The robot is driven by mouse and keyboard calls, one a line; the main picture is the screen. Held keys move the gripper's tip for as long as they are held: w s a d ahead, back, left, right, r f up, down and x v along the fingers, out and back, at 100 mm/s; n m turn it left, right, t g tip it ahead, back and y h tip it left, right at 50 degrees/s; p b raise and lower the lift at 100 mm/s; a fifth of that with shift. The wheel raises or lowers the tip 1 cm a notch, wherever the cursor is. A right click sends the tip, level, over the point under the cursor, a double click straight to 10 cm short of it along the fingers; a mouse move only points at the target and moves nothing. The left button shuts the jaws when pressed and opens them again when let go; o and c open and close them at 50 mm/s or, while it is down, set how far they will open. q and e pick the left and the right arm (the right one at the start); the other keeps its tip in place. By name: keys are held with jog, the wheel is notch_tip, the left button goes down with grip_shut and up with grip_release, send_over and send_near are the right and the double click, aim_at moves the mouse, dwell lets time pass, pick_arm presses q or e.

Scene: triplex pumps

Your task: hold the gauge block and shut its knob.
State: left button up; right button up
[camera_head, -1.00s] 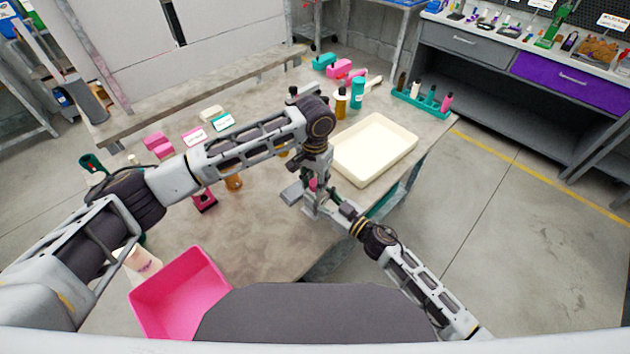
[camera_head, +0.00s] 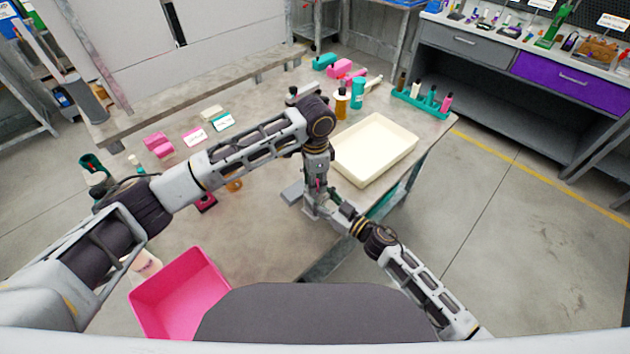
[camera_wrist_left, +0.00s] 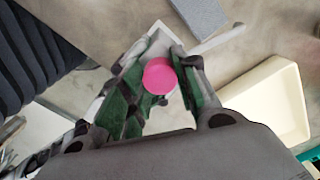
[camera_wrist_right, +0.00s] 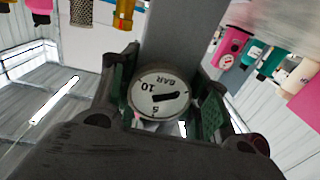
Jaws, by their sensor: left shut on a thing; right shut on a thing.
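The gauge block (camera_head: 311,206) is a grey piece at the table's right front edge, mostly hidden by my grippers in the head view. Its round white dial, with BAR, 10 and 5 and a black pointer, faces the right wrist view (camera_wrist_right: 158,95). My right gripper (camera_head: 335,204) is shut on the block, one finger on each side of the dial. The knob (camera_wrist_left: 159,76) is a round pink disc in the left wrist view. My left gripper (camera_head: 319,184) comes down from above and is shut on it, with green pads on both sides.
A cream tray (camera_head: 374,150) stands just right of the grippers. A pink bin (camera_head: 180,294) is at the front left. Bottles (camera_head: 341,103) and pink blocks stand at the back. The table's middle, left of the gauge block, is mostly clear.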

pick_arm(q)
jog(key=shift+a+m, duration=0.1)
jog(key=shift+m, duration=1.1)
jog(key=o, duration=1)
jog(key=shift+o, duration=0.2)
jog(key=shift+r, duration=0.15)
notch_tip(320, 180, up, 12)
